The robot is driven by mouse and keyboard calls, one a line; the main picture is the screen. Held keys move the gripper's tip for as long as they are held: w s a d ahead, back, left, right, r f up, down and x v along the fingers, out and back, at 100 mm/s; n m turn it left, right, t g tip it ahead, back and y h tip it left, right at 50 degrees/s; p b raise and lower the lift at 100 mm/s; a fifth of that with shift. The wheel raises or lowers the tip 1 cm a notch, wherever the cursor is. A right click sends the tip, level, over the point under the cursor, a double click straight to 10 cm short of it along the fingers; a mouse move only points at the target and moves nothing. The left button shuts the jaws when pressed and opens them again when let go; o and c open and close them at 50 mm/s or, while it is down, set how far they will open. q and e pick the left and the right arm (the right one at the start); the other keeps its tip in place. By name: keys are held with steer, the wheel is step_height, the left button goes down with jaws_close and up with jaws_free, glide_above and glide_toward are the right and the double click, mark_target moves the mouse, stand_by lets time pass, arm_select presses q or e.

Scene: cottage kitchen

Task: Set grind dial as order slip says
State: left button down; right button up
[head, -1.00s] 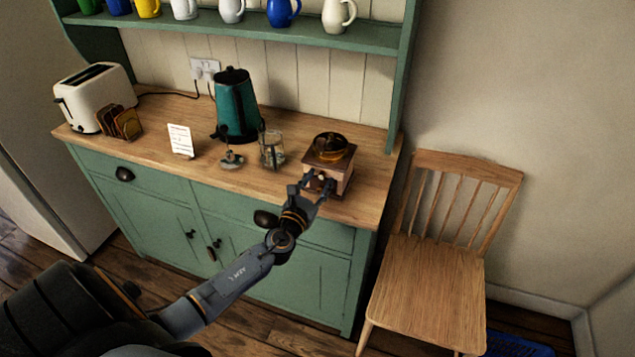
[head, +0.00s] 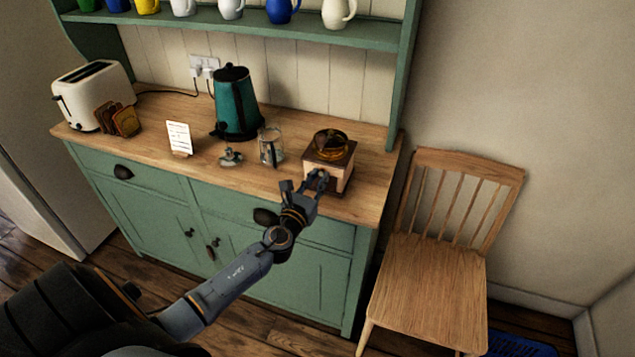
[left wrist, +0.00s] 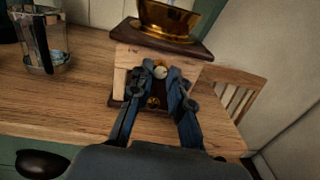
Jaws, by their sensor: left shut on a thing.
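The grinder (head: 341,177) is a wooden box with a dark top and a brass hopper (head: 330,144), standing near the worktop's right front edge. In the left wrist view, a pale round dial (left wrist: 160,72) is on its front, with a small brass knob (left wrist: 153,102) lower down. My left gripper (head: 304,184) is at the grinder's front; in the wrist view its fingers (left wrist: 161,76) are closed around the dial. The fingers hide the dial's sides, and I cannot read any marks. The white order slip (head: 179,137) stands upright on the worktop, its writing too small to read. My right gripper is out of view.
A glass jar (head: 271,147), a small metal item (head: 230,156) and a teal kettle (head: 236,103) stand left of the grinder. A toaster (head: 94,94) and a rack (head: 118,120) are far left. A wooden chair (head: 431,280) is right of the cabinet.

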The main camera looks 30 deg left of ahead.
arm_select(q)
steer(key=n+b, duration=0.1)
steer(key=n, duration=0.2)
steer(key=shift+f+b, duration=0.2)
steer(key=shift+b, duration=0.1)
steer(key=n+b, duration=0.1)
steer(key=n, duration=0.2)
steer(key=shift+n+b, duration=0.3)
steer(key=n+b, duration=0.1)
steer(key=n, duration=0.4)
steer(key=shift+r+y, duration=0.1)
steer(key=shift+y, duration=0.3)
steer(key=shift+n+b, duration=0.3)
steer(key=c, duration=1.3)
jaws_free()
steer(key=shift+o, duration=0.2)
steer(key=v, duration=1.2)
steer(key=shift+f, duration=0.25)
